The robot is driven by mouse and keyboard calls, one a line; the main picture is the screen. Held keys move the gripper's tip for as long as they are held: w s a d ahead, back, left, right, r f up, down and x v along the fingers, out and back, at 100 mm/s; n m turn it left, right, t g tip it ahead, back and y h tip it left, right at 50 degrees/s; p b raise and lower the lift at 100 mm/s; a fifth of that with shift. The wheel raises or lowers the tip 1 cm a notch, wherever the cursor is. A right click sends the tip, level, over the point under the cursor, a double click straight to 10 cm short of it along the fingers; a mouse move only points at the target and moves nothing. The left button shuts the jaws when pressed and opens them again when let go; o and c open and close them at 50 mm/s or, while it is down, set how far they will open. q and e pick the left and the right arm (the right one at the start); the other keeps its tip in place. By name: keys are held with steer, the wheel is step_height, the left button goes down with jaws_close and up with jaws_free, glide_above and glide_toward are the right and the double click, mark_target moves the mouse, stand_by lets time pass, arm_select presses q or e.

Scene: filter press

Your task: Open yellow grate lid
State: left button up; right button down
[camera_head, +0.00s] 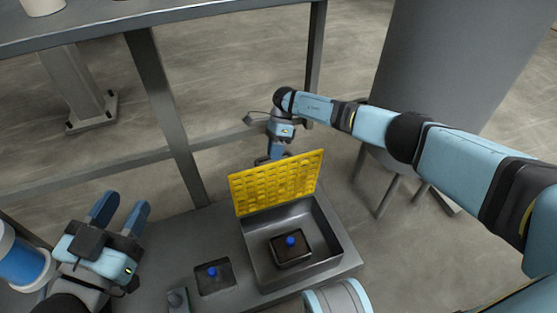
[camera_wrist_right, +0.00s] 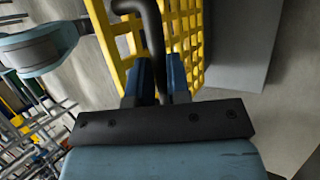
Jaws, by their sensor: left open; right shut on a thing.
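The yellow grate lid (camera_head: 277,183) stands raised and tilted at the back edge of a grey open box (camera_head: 330,232). My right gripper (camera_head: 271,158) is at the lid's back upper side, partly hidden by it. In the right wrist view, my right gripper (camera_wrist_right: 158,88) is shut on a black bent handle (camera_wrist_right: 152,28) beside the yellow grate lid (camera_wrist_right: 185,35). Inside the box is a dark block with a blue knob (camera_head: 290,241). My left gripper (camera_head: 121,210) is open and empty, to the left of the box and apart from the lid.
A dark square plate with a blue knob (camera_head: 212,272) lies left of the box on the grey surface. A grey metal frame (camera_head: 160,110) stands behind it. A large grey panel (camera_head: 440,60) stands at the back right. Floor shows between them.

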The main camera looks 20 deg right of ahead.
steer(key=shift+w+f, duration=0.65)
steer(key=c, duration=1.1)
jaws_free()
steer(key=shift+w+f, duration=0.1)
steer(key=shift+w, duration=0.05)
steer(key=v, duration=1.2)
steer(key=shift+d, duration=0.1)
